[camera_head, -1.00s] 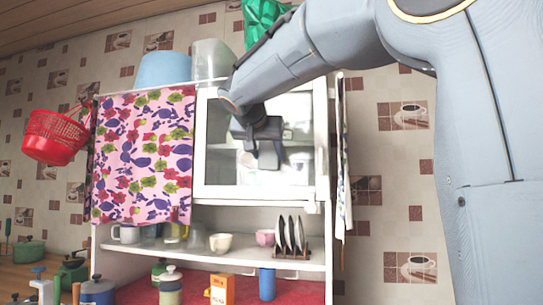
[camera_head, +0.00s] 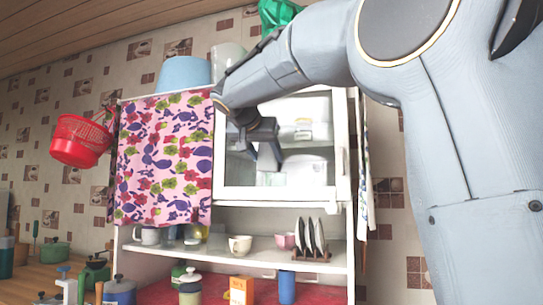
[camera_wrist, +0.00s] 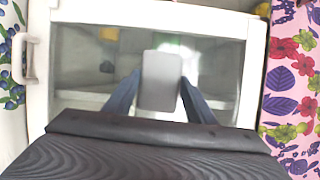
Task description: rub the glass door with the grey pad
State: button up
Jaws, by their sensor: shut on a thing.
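The glass door (camera_head: 310,191) has a white frame and closes the upper part of a white cabinet; it also fills much of the wrist view (camera_wrist: 150,23). My gripper (camera_head: 270,158) is in front of the left half of the pane in the head view. In the wrist view my gripper (camera_wrist: 160,97) has its two dark blue fingers shut on the sides of the grey pad (camera_wrist: 161,78), a small rounded block. The pad faces the glass near the middle of the pane. I cannot tell whether it touches. My arm hides the door's upper left corner.
A flowered curtain (camera_head: 165,160) hangs just left of the door. Below, an open shelf (camera_head: 225,252) holds cups and a plate rack (camera_head: 312,252). A blue tub (camera_head: 183,73) stands on top.

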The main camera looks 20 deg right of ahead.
jog(key=w+a, duration=0.2)
jog(key=a, duration=0.1)
jog(key=shift+w+a+b, duration=0.15)
jog(key=shift+w+b, duration=0.05)
jog(key=shift+b, duration=0.15)
jog(key=shift+s+d+b, duration=0.45)
jog(key=shift+d+b, duration=0.05)
jog(key=shift+d, duration=0.15)
jog(key=shift+s+d+b, duration=0.45)
jog(key=shift+d, duration=0.2)
jog(key=shift+s+d+b, duration=0.65)
jog(key=shift+s+d, duration=0.25)
jog(key=shift+d, duration=0.3)
jog(key=shift+s+d+b, duration=0.7)
jog(key=shift+s+d, duration=0.15)
jog(key=shift+d, duration=0.35)
jog(key=shift+s+d+b, duration=0.65)
jog(key=shift+s+d, duration=0.25)
jog(key=shift+d, duration=0.3)
jog(key=shift+a, duration=0.1)
jog(key=w+a+p, duration=0.1)
jog(key=w+a, duration=0.6)
jog(key=a, duration=0.2)
jog(key=shift+a, duration=0.3)
